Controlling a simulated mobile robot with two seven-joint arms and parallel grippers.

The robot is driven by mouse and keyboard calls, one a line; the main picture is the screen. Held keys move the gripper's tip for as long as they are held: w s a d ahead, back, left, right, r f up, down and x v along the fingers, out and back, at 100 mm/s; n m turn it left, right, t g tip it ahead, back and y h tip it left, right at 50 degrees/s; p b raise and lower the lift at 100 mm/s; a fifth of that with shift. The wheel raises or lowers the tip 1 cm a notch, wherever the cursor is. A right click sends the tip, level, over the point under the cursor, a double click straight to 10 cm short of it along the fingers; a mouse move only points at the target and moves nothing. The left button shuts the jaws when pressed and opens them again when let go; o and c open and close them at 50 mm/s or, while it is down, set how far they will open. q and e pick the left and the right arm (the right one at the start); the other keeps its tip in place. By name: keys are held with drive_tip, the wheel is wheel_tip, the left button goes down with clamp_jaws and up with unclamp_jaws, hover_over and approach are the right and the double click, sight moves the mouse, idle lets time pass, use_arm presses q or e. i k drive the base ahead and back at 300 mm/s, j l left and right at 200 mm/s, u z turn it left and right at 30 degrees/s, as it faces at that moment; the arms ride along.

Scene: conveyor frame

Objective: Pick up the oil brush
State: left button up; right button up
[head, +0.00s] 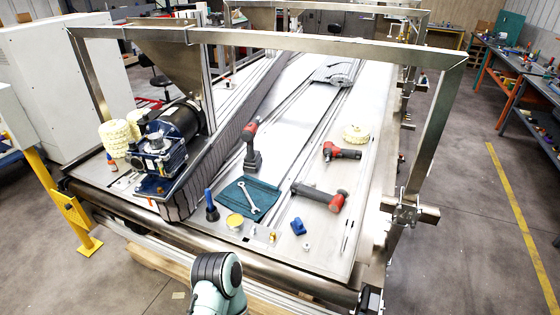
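An upright item with a blue handle and a wider black lower part, which looks like the oil brush (211,205), stands near the front edge of the conveyor bed, left of a teal cloth. It is too small to make out bristles. Part of one of my arms, teal with a black joint, rises at the bottom of the head view, in front of the conveyor. Neither gripper is in view, and nothing is seen touching the brush.
A wrench (249,197) lies on the cloth (262,188), with a yellow-lidded tin (235,221) in front. A drill (251,148), red-headed tool (342,152) and another power tool (320,196) stand or lie nearby. A motor (160,160) is left; a metal frame (330,44) spans above.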

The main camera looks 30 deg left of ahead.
sight(208, 196)
drive_tip(key=u, duration=1.65)
